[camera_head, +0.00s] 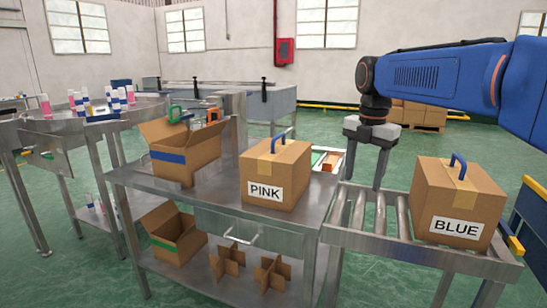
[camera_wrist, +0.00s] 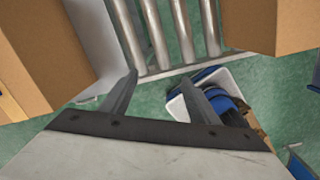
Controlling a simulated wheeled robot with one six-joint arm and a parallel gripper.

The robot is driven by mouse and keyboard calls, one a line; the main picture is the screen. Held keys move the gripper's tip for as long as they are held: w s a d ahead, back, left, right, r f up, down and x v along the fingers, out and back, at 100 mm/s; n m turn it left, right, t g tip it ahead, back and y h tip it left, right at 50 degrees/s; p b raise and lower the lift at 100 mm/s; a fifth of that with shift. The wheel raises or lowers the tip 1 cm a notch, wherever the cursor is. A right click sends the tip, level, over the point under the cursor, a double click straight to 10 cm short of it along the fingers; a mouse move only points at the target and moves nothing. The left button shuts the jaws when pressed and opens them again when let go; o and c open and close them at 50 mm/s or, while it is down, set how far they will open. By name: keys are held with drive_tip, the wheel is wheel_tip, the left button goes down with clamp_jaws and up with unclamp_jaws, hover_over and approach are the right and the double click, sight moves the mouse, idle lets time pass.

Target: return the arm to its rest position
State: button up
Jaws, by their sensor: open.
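My blue arm (camera_head: 440,76) reaches in from the right edge in the camera_head view. My gripper (camera_head: 364,182) points down, open and empty, above the roller conveyor and between the two closed boxes. In the wrist view both fingers of my gripper (camera_wrist: 159,78) stand apart with nothing between them. The closed box marked PINK (camera_head: 275,170) stands on the steel table to the left. The closed box marked BLUE (camera_head: 458,200) stands on the rollers to the right. Each box has a blue handle on top.
The roller conveyor (camera_head: 372,222) has bare rollers left of the BLUE box. An open box (camera_head: 185,155) stands on the steel table (camera_head: 215,195), with another open box (camera_head: 175,240) and cardboard dividers (camera_head: 228,262) below.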

drive_tip(key=s+d+f+m+t, duration=0.2)
drive_tip(key=s+f+m, duration=0.7)
drive_tip(key=s+m, duration=0.4)
drive_tip(key=s+d+f+m+t, duration=0.2)
drive_tip(key=s+d+f+m, duration=0.1)
drive_tip(key=s+f+m, duration=0.6)
drive_tip(key=s+m, duration=0.4)
drive_tip(key=s, duration=0.1)
drive_tip(key=shift+s+d+f+m, duration=0.2)
drive_tip(key=shift+s+f+m, duration=0.1)
drive_tip(key=shift+s+f, duration=0.1)
